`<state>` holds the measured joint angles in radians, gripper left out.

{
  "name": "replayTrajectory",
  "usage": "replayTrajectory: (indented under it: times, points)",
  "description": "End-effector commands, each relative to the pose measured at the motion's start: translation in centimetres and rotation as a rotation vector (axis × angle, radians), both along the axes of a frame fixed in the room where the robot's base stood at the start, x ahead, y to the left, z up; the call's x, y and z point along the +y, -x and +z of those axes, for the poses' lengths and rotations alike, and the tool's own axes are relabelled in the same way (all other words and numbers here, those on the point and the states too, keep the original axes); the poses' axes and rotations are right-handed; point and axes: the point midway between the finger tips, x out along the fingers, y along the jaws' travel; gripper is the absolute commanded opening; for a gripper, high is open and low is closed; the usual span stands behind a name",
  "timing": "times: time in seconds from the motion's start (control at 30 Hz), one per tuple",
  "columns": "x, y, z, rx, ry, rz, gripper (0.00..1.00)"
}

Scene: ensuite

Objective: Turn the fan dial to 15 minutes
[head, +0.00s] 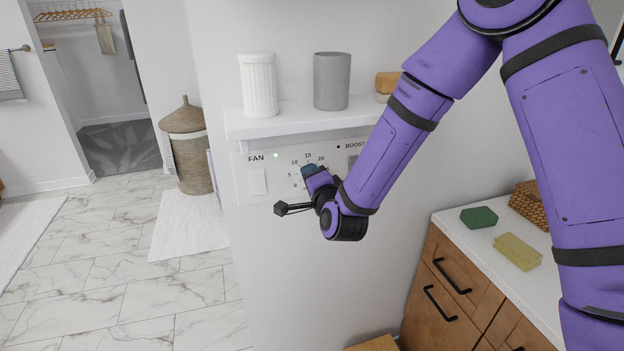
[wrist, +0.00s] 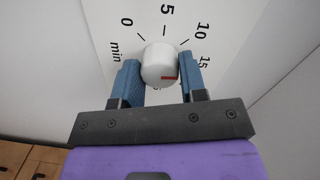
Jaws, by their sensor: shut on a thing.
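The fan dial (wrist: 158,58) is a round white knob with a red mark on the lower right of its face in the wrist view. My gripper (wrist: 158,65) has its two blue fingers on either side of the dial, shut on it. Numbers 0, 5, 10 and 15 (wrist: 204,62) show around the knob, with "min" at the left. The red mark lies low and right, below the 15; its exact reading is unclear. In the head view my gripper (head: 310,170) is at the FAN panel (head: 257,203) and hides the dial.
A shelf (head: 290,118) with a white ribbed cup (head: 258,85) and a grey cup (head: 332,80) overhangs the panel. A wooden cabinet (head: 450,290) stands at right.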

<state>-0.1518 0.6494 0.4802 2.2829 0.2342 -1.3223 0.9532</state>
Motion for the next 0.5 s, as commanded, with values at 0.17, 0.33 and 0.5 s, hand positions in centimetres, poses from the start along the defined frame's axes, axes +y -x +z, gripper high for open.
replayTrajectory:
  times: [0.17, 0.33, 0.5]
  points:
    - [-0.03, 0.06, -0.15, 0.019, -0.054, 0.000, 0.15]
    - [-0.03, 0.07, -0.15, 0.027, -0.078, 0.001, 0.15]
    - [-0.03, 0.07, -0.16, 0.028, -0.082, 0.000, 0.15]
